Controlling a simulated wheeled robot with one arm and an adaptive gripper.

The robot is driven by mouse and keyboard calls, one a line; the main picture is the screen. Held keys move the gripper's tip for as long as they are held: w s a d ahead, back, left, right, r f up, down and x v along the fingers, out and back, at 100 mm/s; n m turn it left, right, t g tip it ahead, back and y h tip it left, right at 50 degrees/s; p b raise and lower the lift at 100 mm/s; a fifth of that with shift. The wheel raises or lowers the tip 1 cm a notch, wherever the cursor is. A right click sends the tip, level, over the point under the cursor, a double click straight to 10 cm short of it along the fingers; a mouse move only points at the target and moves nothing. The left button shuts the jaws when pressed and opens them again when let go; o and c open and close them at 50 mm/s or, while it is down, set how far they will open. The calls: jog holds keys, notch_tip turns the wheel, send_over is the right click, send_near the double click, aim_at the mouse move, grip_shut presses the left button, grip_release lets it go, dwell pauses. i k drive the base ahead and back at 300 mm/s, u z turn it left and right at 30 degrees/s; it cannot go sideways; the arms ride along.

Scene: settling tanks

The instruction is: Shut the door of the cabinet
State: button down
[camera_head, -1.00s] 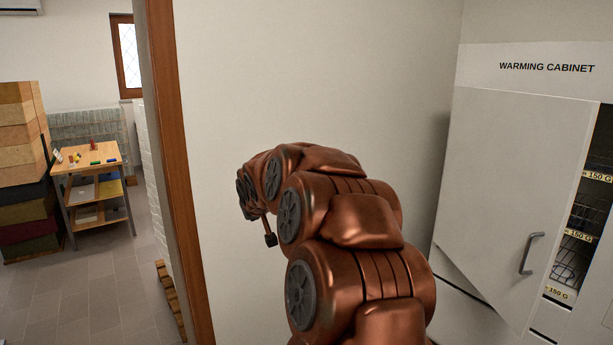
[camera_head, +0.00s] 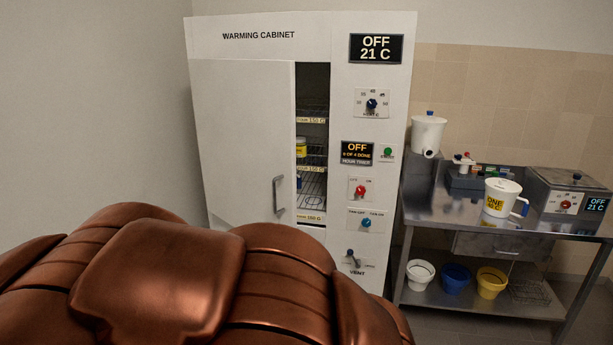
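The warming cabinet (camera_head: 258,42) is a tall white unit at the middle left, with its name on top. Its door (camera_head: 240,130) is white and hinged on the left. The door stands ajar, with a gap along its right side. Through the gap I see wire shelves (camera_head: 313,158) with yellow labels and a jar with a yellow lid or band. A grey bar handle (camera_head: 279,194) sits low on the door's right side. My copper-coloured arm fills the lower left and hides the cabinet's base. My gripper is out of view.
A control panel (camera_head: 366,270) with knobs and displays runs down the cabinet's right side. A steel table (camera_head: 425,207) at the right holds a white container (camera_head: 428,133), a labelled white pot (camera_head: 499,198) and a metal bath. Several tubs stand on its lower shelf. A plain wall flanks the cabinet's left.

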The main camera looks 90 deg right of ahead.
aim_at(244, 109)
jog(key=z, duration=0.5)
jog(key=k, duration=1.1)
jog(key=z, duration=0.9)
jog(key=i, duration=1.3)
jog(key=u, duration=0.8)
